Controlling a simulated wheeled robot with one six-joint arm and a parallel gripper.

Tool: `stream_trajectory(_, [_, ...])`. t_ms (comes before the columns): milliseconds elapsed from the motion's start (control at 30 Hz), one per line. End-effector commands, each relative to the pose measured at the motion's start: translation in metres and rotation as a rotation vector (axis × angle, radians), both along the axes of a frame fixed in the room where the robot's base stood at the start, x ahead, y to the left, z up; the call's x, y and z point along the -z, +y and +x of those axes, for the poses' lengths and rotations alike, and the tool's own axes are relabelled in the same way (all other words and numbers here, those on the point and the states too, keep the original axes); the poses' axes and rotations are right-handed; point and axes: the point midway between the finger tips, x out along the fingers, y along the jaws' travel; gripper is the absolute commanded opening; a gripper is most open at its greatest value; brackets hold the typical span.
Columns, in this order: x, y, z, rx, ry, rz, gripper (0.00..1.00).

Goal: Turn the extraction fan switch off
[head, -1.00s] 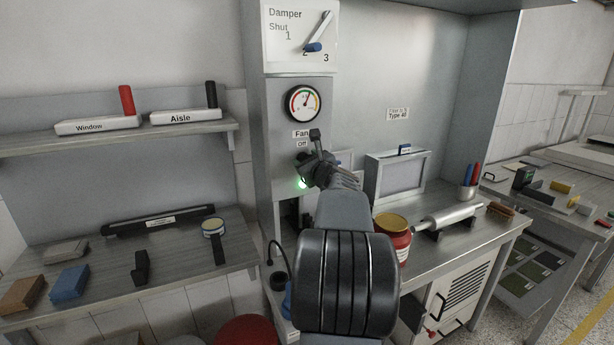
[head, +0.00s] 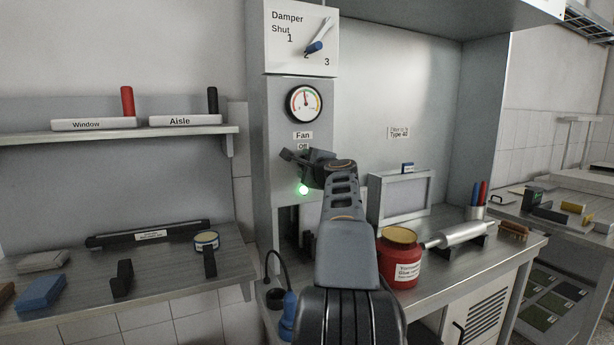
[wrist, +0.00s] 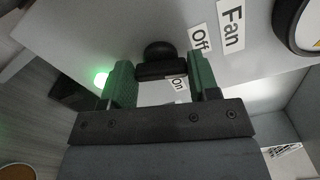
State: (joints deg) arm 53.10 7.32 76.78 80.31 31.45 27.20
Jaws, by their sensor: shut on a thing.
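The fan switch (wrist: 160,62) is a black knob with a bar-like handle on the grey panel, in the wrist view beside the "Off" label (wrist: 199,38) and "On" label (wrist: 177,83). My gripper (wrist: 162,78) has its two green fingers on either side of the handle and is shut on it. In the head view my gripper (head: 308,166) is at the panel just below the "Fan" label (head: 302,135) and hides most of the switch. The green lamp (head: 303,190) below it is lit; it also glows in the wrist view (wrist: 101,79).
A round gauge (head: 305,103) and the damper panel (head: 300,36) are above. Shelves (head: 118,137) are at the left.

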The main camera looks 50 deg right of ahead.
Motion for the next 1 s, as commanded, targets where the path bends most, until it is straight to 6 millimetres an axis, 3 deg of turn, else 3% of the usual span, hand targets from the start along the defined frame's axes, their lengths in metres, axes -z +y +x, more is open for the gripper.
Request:
stream_trajectory(400, [0.0037, 0.0003, 0.0004, -0.001, 0.088, -0.215, 0.32])
stream_trajectory(1000, [0.0024, 0.0004, 0.0006, -0.003, 0.113, -0.272, 0.32])
